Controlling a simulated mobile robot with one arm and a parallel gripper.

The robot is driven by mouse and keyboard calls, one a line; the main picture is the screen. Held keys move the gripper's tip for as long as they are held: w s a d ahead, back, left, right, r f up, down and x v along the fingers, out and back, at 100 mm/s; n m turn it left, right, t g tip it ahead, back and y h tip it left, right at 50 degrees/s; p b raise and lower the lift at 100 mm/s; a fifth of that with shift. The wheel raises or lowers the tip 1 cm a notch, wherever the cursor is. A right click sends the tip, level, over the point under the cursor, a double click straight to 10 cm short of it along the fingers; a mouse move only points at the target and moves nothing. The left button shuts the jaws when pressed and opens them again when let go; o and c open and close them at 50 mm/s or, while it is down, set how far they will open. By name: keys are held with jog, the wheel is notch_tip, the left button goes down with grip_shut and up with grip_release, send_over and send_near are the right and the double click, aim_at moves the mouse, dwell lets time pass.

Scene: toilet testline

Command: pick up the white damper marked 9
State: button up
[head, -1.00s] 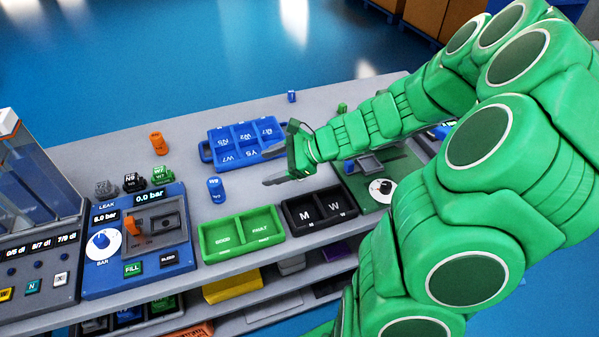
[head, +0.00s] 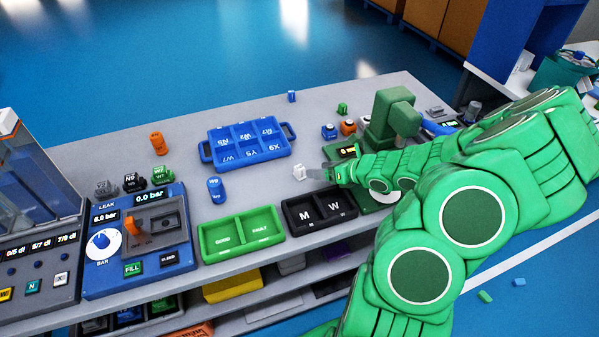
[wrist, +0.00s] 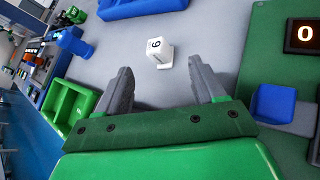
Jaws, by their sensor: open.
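The white damper marked 9 (wrist: 159,51) stands on the grey bench top in the wrist view, its 9 showing on one face. It also shows in the head view as a small white block (head: 299,172), just left of my fingertips. My gripper (wrist: 168,80) is open and empty in the wrist view.
A blue compartment tray (head: 246,160) stands behind left of the damper. A green two-part tray (head: 240,235) and a black tray (head: 320,212) lie in front. A green machine (head: 390,118) with a display stands to the right. A blue damper (head: 216,190) stands left; bench between is clear.

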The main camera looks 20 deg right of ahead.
aim_at(303, 168)
jog(key=shift+r+x, duration=0.2)
jog(key=shift+x, duration=3.35)
jog(key=shift+w+a, duration=0.1)
grip_shut()
